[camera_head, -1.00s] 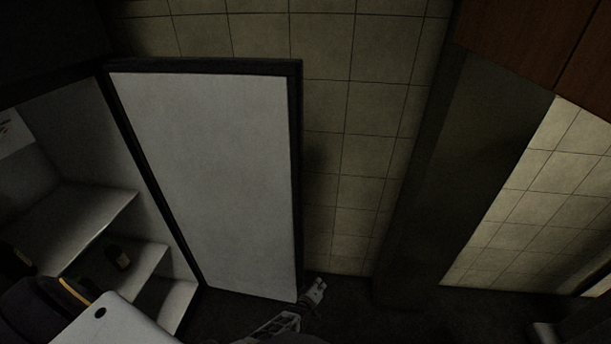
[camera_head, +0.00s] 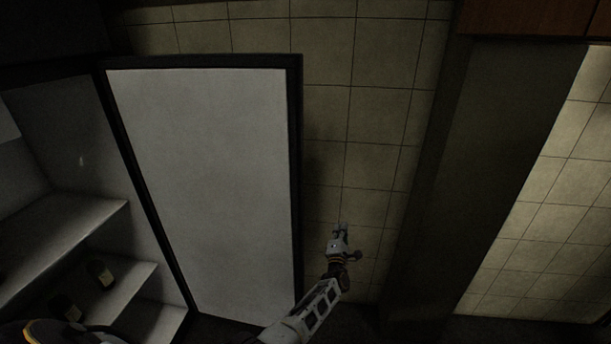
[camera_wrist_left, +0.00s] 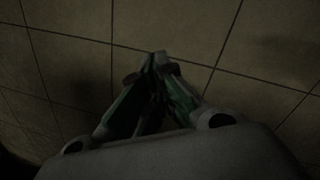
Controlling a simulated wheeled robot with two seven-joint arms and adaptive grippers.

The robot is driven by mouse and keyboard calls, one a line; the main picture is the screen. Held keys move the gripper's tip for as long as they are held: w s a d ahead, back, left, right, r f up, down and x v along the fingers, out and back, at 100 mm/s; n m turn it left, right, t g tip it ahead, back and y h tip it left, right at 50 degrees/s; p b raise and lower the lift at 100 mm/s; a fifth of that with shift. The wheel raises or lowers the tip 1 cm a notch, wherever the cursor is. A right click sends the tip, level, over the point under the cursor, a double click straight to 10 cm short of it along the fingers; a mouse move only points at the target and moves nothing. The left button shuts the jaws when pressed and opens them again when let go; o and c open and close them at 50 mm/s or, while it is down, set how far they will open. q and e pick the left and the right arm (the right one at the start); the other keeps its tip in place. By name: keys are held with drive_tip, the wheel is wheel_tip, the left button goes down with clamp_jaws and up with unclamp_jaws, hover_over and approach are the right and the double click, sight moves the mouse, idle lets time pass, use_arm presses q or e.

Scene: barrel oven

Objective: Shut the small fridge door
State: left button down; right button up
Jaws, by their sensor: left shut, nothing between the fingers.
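The small fridge door (camera_head: 205,180) stands wide open in the head view, its pale inner face toward me and a dark frame around it. The fridge's inside (camera_head: 70,140) is open at the left, with white shelves. My left gripper (camera_head: 340,228) is just right of the door's free edge, in front of the tiled wall and apart from the door as far as I can see. Its fingers (camera_wrist_left: 158,62) are closed together and empty in the left wrist view. The door's outer face is hidden. My right gripper is not in view.
A tiled wall (camera_head: 385,60) is behind the door and my gripper. A dark pillar (camera_head: 470,170) stands to the right, with a wooden cabinet (camera_head: 535,15) at the top right. Dark bottles (camera_head: 100,272) lie on a fridge shelf.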

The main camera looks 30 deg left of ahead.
use_arm(q)
drive_tip(key=w+a+r+n+g+y+b, duration=0.1)
drive_tip(key=w+r+n+y+b, duration=0.1)
drive_tip(key=r+n+y+b, duration=0.45)
drive_tip(key=w+a+r+n+y+b, duration=0.1)
drive_tip(key=w+a+r+n+y, duration=0.15)
drive_tip(key=r+n, duration=0.7)
drive_tip(key=s+r+n+g+y+b, duration=0.1)
drive_tip(key=s+r+n+g+b, duration=0.4)
drive_tip(key=n, duration=0.8)
drive_tip(key=s+r+n+g+y+b, duration=0.2)
drive_tip(key=s+r+n+g+b, duration=0.2)
drive_tip(key=n, duration=0.9)
drive_tip(key=shift+s+d+r+g+b, duration=0.3)
drive_tip(key=shift+r+g+b, duration=1.2)
drive_tip(key=shift+g+b, duration=1)
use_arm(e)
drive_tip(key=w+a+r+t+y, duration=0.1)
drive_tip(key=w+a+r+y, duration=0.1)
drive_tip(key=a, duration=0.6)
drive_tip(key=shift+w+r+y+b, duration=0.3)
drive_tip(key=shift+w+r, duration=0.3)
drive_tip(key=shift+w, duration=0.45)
